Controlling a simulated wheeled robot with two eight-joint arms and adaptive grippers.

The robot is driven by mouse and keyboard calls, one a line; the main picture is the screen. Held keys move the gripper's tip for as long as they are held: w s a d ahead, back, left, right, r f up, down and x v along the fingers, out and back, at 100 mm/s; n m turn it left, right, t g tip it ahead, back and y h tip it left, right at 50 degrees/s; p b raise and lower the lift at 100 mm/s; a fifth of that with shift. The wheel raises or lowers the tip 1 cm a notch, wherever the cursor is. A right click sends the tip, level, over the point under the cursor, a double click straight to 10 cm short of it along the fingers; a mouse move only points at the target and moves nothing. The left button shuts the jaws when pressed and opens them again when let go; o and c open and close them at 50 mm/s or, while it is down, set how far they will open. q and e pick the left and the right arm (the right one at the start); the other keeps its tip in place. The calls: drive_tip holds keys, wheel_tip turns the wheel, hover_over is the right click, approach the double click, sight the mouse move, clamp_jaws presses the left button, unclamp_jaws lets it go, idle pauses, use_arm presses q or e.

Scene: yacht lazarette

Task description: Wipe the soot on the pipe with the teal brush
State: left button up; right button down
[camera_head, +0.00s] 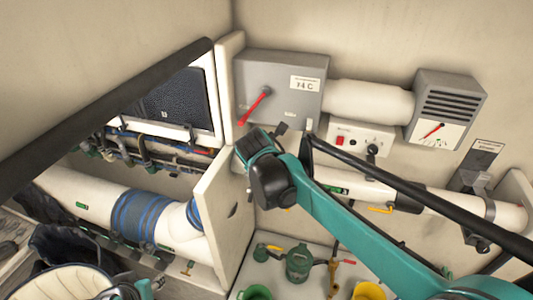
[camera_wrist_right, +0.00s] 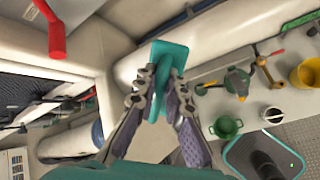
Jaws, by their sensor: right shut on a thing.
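The teal brush (camera_wrist_right: 170,56) is gripped between the fingers of my right gripper (camera_wrist_right: 160,92) in the right wrist view. A white pipe (camera_wrist_right: 205,40) runs behind and beside the brush there; I cannot tell whether they touch. In the head view a white pipe (camera_head: 462,205) runs along the right wall, partly behind a black rail. My right wrist covers the area at its left end, and the right fingers and brush are hidden there. I cannot make out any soot clearly.
A grey box with a red lever (camera_head: 256,104) and a switch panel (camera_head: 360,138) are on the back wall. A white partition (camera_head: 222,215) stands left of my wrist. Below are a green pot (camera_head: 299,263), a green cup (camera_wrist_right: 226,127) and a yellow bucket (camera_wrist_right: 308,76).

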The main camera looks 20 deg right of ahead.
drive_tip(key=shift+r, duration=0.1)
drive_tip(key=shift+a, duration=0.1)
drive_tip(key=p+v, duration=0.1)
drive_tip(key=v, duration=0.2)
drive_tip(key=shift+w+a+r+p, duration=0.1)
drive_tip(key=shift+a+r+p, duration=0.05)
drive_tip(key=shift+p, duration=0.25)
drive_tip(key=shift+w, duration=0.1)
idle(0.4)
